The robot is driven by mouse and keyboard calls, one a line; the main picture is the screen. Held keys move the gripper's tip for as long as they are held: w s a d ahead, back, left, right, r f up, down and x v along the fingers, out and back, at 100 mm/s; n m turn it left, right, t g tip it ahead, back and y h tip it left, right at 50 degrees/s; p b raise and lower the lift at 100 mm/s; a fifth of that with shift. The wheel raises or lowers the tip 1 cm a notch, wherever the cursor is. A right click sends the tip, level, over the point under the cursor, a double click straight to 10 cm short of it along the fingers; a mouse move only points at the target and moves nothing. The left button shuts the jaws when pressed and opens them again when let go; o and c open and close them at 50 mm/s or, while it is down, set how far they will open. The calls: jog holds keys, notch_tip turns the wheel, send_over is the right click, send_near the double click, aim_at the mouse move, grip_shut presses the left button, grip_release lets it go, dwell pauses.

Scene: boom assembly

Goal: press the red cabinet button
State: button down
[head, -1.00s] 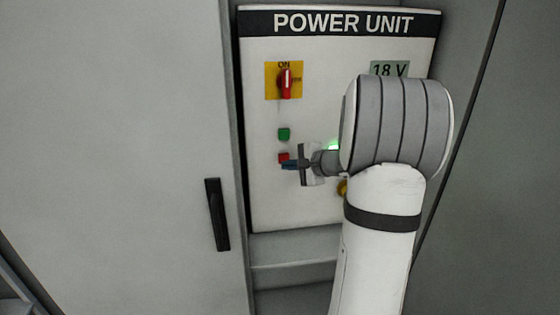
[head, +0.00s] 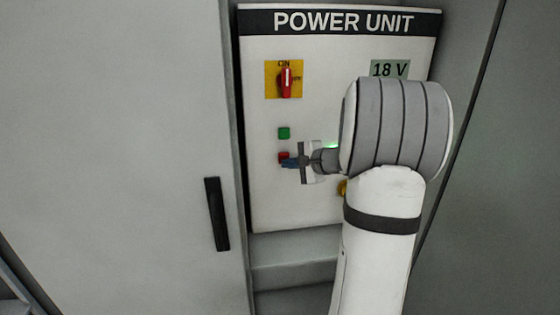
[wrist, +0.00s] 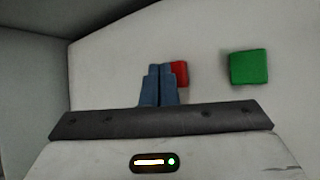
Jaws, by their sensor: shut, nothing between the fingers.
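The red button (head: 283,158) is on the white power unit panel (head: 262,200), below the green button (head: 284,133). In the wrist view the red button (wrist: 181,73) is partly hidden behind my fingertips, and the green button (wrist: 249,67) is in full view to its right. My gripper (head: 287,163) is shut and empty, with its blue fingers together. It also shows in the wrist view (wrist: 158,70). The fingertips overlap the red button's edge in both views. I cannot tell whether they touch it.
A red rotary switch (head: 286,82) on a yellow plate is above the buttons, and an "18 V" display (head: 389,69) is at upper right. A grey door (head: 130,120) with a black handle (head: 217,214) is at left. My arm hides the panel's lower right.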

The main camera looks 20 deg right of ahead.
jog(key=shift+w+d, duration=0.15)
jog(key=shift+w, duration=0.3)
dwell(0.5)
jog(key=shift+s+b, duration=0.1)
jog(key=shift+b, duration=0.2)
jog(key=shift+s+a+b, duration=0.3)
jog(key=shift+s+b, duration=0.25)
jog(key=shift+s, duration=0.2)
jog(key=s+b, duration=0.1)
jog(key=s, duration=0.1)
jog(key=s+a+b, duration=0.1)
jog(key=s, duration=0.2)
jog(key=shift+a, duration=0.15)
dwell(0.6)
